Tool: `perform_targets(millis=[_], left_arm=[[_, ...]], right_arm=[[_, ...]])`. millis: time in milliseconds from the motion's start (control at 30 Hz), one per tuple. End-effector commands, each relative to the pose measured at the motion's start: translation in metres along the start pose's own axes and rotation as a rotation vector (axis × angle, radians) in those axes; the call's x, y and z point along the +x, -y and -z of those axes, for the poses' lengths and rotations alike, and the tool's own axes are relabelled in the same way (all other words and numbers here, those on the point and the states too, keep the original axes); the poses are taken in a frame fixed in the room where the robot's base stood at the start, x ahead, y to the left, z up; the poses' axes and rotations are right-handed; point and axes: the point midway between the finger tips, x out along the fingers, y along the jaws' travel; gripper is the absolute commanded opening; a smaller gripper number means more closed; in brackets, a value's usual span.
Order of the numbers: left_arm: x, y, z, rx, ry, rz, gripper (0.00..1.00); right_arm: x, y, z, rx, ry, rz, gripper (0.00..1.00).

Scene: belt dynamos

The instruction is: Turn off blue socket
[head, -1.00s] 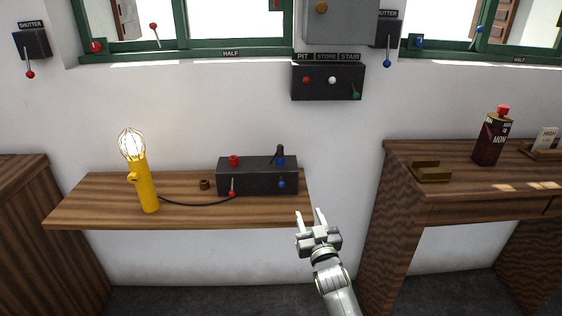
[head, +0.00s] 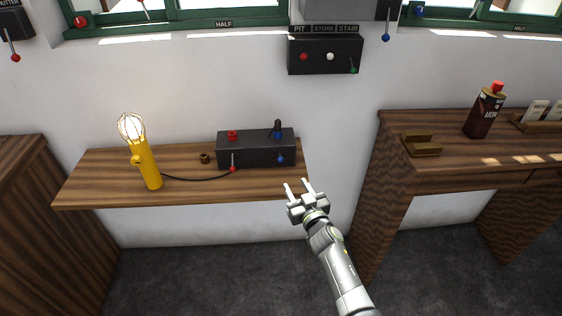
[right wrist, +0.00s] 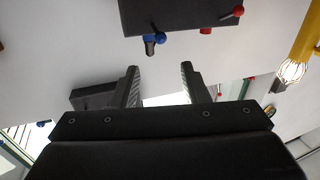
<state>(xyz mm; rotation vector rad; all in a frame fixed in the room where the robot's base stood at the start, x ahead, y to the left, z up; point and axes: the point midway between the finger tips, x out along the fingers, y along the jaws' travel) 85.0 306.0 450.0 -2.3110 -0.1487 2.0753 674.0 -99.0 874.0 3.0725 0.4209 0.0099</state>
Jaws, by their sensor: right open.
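A dark socket box (head: 256,150) stands on the wall shelf in the head view. Its right side has a blue socket (head: 278,136) on top, with a dark plug or fitting in it, and a blue-knobbed switch (head: 281,159) on the front. The switch's stalk is hard to make out. The box also shows at the top of the right wrist view (right wrist: 180,15). My right gripper (head: 299,186) is open and empty, in front of the shelf's right end, to the right of and nearer than the box, touching nothing. My left gripper is out of view.
A lit yellow lamp (head: 146,160) stands left on the shelf (head: 110,192), its cord running to the box near the red-knobbed switch (head: 232,169). A dark wall panel (head: 325,57) hangs above. A wooden desk (head: 390,150) stands right. The space between shelf and desk is clear.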

Motion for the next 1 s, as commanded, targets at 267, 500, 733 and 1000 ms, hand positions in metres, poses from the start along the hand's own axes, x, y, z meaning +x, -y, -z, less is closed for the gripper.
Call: perform_targets(millis=[267, 500, 733, 1000], left_arm=[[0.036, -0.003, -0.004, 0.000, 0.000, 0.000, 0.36], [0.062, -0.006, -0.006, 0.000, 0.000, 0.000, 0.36], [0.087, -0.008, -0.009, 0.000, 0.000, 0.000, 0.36], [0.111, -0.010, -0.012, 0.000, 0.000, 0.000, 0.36]], right_arm=[[0.047, 0.000, -0.005, -0.002, -0.002, 0.000, 0.41], [0.079, 0.000, -0.005, -0.002, -0.002, 0.000, 0.41], [0.105, 0.000, -0.005, -0.001, -0.001, -0.001, 0.41], [0.129, 0.000, -0.004, -0.001, -0.001, 0.000, 0.41]])
